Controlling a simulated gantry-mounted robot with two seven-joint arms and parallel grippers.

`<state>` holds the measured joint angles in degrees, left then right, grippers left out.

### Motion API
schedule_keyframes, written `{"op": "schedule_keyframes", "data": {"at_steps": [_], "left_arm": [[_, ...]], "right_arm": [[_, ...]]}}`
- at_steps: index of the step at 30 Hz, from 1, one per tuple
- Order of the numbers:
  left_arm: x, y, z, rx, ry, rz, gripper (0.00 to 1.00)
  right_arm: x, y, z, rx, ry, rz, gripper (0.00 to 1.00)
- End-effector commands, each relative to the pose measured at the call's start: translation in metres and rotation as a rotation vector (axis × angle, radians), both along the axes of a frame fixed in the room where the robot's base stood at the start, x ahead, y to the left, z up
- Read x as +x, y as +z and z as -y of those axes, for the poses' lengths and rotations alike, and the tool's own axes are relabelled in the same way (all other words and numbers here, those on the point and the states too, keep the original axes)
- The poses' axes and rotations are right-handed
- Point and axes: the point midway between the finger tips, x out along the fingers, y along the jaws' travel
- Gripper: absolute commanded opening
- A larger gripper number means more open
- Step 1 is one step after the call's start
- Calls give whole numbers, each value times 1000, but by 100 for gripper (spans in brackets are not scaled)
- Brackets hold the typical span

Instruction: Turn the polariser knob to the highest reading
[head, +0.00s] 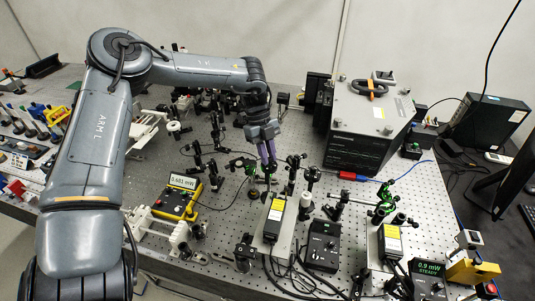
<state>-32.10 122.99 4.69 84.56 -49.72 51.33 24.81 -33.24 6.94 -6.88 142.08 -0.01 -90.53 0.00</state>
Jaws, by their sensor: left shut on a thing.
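My left gripper (267,162) reaches down over the middle of the optical breadboard, its purple-grey fingers closed around a small part on top of a dark post mount. I take this part to be the polariser knob; it is mostly hidden by the fingers and too small to make out. A yellow meter (178,205) to the left has a lit display (184,182) that seems to read 0.683 mW. A second display (429,267) at the lower right reads 0.9 mW, with "STEADY" under it. My right gripper is not in view.
Several dark posts and green mounts (241,166) crowd around the left gripper. Black-and-yellow boxes (275,218) and a black controller (322,245) with loose cables stand in front. A large grey instrument (370,120) stands behind to the right. Bare breadboard (425,185) shows at the right.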

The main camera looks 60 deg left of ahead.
Motion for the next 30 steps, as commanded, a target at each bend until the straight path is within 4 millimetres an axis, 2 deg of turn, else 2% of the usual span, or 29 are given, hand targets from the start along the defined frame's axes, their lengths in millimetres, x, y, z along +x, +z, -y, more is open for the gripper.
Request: {"op": "schedule_keyframes", "data": {"at_steps": [4, 5, 9, 22, 30], "left_arm": [[0, 0, 0, 1, 1, 0, 0], [0, 0, 0, 1, 1, 0, 22], [0, 0, 0, 1, 2, -1, 44], [0, 6, -3, 2, 2, 0, 45], [0, 43, -18, 4, 3, 2, 45]], "right_arm": [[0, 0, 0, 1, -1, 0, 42], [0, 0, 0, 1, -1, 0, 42], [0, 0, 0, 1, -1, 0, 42], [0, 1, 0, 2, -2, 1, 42], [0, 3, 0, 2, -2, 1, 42]]}}
